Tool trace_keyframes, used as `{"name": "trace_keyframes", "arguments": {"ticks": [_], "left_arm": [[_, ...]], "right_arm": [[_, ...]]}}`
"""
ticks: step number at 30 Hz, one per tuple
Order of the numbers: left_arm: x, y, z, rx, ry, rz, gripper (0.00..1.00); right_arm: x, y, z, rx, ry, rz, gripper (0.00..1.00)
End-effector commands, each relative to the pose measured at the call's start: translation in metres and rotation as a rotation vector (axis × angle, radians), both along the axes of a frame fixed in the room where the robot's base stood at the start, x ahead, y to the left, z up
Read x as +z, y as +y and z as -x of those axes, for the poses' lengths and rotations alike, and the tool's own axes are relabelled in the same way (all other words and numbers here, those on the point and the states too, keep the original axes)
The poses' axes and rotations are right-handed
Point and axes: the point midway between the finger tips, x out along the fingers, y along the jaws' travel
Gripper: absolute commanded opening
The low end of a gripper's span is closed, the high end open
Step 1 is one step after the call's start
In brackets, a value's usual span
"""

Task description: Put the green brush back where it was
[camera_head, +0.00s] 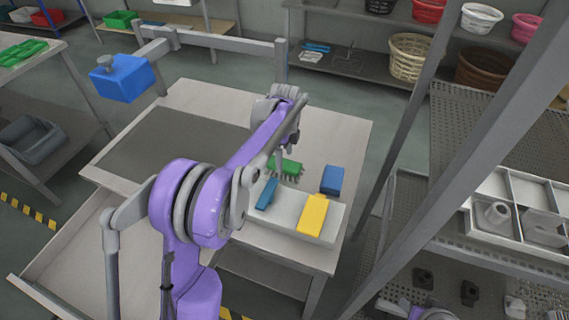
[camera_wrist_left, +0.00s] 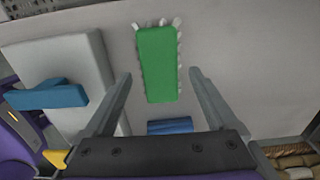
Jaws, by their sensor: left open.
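The green brush (camera_head: 287,167) lies on the table at the far end of the pale tray, its pale bristles showing along its edges. In the left wrist view the green brush (camera_wrist_left: 157,62) lies ahead, its near part between the two spread fingers. My left gripper (camera_head: 283,153) is close by the brush in the head view, largely hidden behind its own arm. In the wrist view my left gripper (camera_wrist_left: 161,75) is open and holds nothing; whether its fingers touch the brush cannot be told.
The pale tray (camera_head: 274,223) holds a blue piece (camera_head: 266,194) and a yellow block (camera_head: 312,214). A blue block (camera_head: 332,179) stands to their right. A dark mat (camera_head: 165,150) covers the table's left part. A grey post (camera_head: 415,150) rises at right.

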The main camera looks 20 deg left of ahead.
Motion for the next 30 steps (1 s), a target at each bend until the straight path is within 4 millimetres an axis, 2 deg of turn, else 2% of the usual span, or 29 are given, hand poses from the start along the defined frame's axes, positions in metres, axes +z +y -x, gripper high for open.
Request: {"name": "trace_keyframes", "arguments": {"ticks": [1, 3, 9, 13, 20, 23, 26, 30], "left_arm": [[0.014, 0.000, 0.000, 0.000, 0.000, 0.000, 0.92], [0.029, 0.000, 0.000, 0.000, 0.000, 0.000, 0.92], [0.065, 0.000, 0.000, 0.000, 0.000, 0.000, 0.92], [0.077, 0.000, 0.000, 0.000, 0.000, 0.000, 0.92], [0.084, -0.003, 0.007, 0.033, -0.011, -0.002, 0.92], [0.092, -0.012, 0.025, 0.133, -0.043, -0.003, 0.92], [0.101, -0.025, 0.056, 0.300, -0.099, 0.003, 0.92], [0.104, -0.044, 0.110, 0.575, -0.188, 0.038, 0.92]], "right_arm": [[0.001, 0.000, -0.001, 0.000, -0.001, 0.000, 0.46], [0.002, 0.000, -0.001, 0.000, -0.002, 0.000, 0.46], [0.005, 0.000, -0.002, 0.000, -0.004, 0.000, 0.46], [0.006, 0.000, -0.002, 0.000, -0.004, 0.000, 0.46], [0.006, 0.000, -0.002, 0.000, -0.004, 0.000, 0.46], [0.006, 0.000, -0.002, 0.000, -0.004, 0.000, 0.46], [0.006, 0.000, -0.002, 0.000, -0.004, 0.000, 0.46], [0.006, 0.000, -0.002, 0.000, -0.004, 0.000, 0.46]]}}
